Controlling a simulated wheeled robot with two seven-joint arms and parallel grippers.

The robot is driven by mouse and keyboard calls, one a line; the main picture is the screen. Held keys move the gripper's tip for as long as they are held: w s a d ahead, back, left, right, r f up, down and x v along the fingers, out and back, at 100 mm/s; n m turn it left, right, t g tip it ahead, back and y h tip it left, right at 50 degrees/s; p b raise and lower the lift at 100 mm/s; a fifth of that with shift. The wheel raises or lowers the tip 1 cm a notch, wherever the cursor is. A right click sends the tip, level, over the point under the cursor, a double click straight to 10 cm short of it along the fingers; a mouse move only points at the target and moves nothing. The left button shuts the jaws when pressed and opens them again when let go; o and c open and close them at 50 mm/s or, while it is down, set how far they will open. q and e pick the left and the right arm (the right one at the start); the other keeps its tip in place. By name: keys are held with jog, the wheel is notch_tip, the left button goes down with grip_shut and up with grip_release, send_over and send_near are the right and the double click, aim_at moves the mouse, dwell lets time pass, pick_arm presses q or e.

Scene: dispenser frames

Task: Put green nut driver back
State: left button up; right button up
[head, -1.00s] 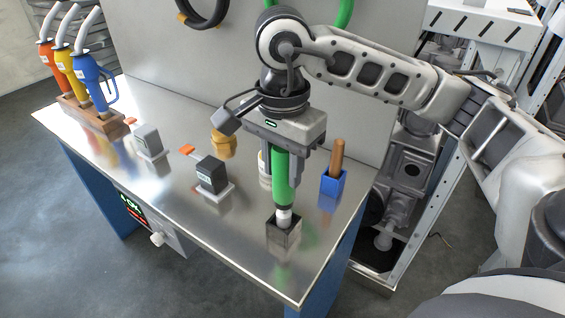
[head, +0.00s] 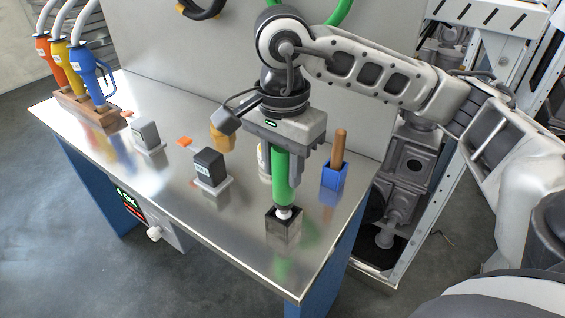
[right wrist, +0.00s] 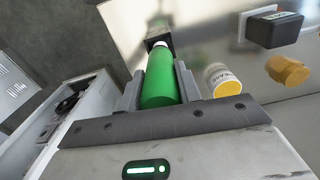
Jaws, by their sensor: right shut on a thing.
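The green nut driver (head: 282,172) hangs upright, tip down, in my right gripper (head: 283,165). My right gripper is shut on its green handle, which also shows between the fingers (right wrist: 160,88) in the right wrist view. The white tip (head: 284,213) is at the mouth of a small dark square holder (head: 284,232) on the metal table. The tip looks partly inside the opening; how deep I cannot tell. In the right wrist view the dark holder (right wrist: 158,37) shows beyond the tip. My left gripper is not in view.
A blue holder with a wooden handle (head: 334,176) stands close to the right. A white can with a yellow lid (right wrist: 223,80) is beside the gripper. A black block (head: 209,168) and a grey block (head: 146,135) stand left. Coloured nozzles (head: 89,76) stand far left.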

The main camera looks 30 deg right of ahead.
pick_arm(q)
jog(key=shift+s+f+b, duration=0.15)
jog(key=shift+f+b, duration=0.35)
pick_arm(e)
jog(key=shift+f, duration=0.55)
pick_arm(q)
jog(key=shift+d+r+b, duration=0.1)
jog(key=shift+b, duration=0.25)
pick_arm(e)
jog(key=shift+f, duration=0.3)
jog(key=o, duration=1.2)
jog(key=shift+c, duration=0.2)
jog(key=shift+r, duration=0.1)
notch_tip(320, 180, up, 15)
jog(key=p, duration=0.4)
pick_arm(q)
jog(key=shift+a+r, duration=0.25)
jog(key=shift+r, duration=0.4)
pick_arm(e)
jog(key=shift+r, duration=0.4)
